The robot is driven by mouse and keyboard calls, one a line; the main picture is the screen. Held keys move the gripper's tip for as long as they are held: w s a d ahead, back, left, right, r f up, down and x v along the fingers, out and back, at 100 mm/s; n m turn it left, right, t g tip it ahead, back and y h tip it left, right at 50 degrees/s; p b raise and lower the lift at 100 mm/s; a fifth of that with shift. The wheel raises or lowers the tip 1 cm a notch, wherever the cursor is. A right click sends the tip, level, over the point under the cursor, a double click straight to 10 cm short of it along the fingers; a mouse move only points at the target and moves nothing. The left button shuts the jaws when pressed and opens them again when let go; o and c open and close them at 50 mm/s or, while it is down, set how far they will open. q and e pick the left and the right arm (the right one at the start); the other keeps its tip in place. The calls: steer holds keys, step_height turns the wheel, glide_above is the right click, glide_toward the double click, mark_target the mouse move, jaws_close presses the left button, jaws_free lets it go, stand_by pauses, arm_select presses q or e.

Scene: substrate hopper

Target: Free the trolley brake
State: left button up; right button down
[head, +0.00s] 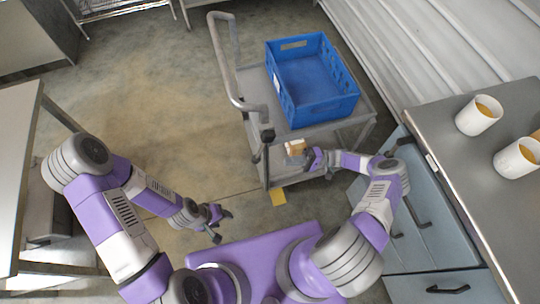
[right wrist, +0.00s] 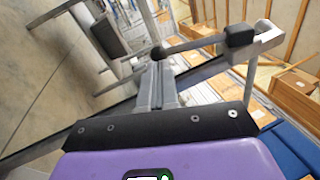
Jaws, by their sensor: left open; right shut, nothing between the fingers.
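The grey trolley (head: 258,88) stands in the upper middle of the head view, with its tubular push handle on the left. A dark knob (head: 267,135) sits at its near left corner. In the right wrist view a rod with a black end (right wrist: 240,36) crosses just beyond my fingers; I cannot tell for certain whether it is the brake lever. My right gripper (head: 309,157) is shut and empty at the trolley's near side, below deck level; its fingers also show in the right wrist view (right wrist: 160,85). My left gripper (head: 222,223) is open and empty, low and away from the trolley.
A blue crate (head: 318,104) rests on the trolley deck. Small cardboard boxes (head: 295,147) lie on its lower shelf. A drawer counter (head: 440,130) with white cups stands right, a table (head: 18,150) left. Floor between is clear.

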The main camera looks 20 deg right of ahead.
steer(key=d+t, duration=0.1)
steer(key=d, duration=0.1)
steer(key=d+t, duration=0.2)
steer(key=d, duration=0.1)
steer(key=shift+d+r+y, duration=0.1)
steer(key=shift+d+y, duration=0.2)
steer(key=shift+w, duration=0.1)
glide_toward(261, 150)
steer(key=w+a, duration=0.1)
steer(key=a, duration=0.5)
steer(key=shift+w+f+p, duration=0.25)
steer(key=shift+f+p, duration=0.1)
steer(key=shift+f, duration=0.1)
steer(key=shift+a, duration=0.1)
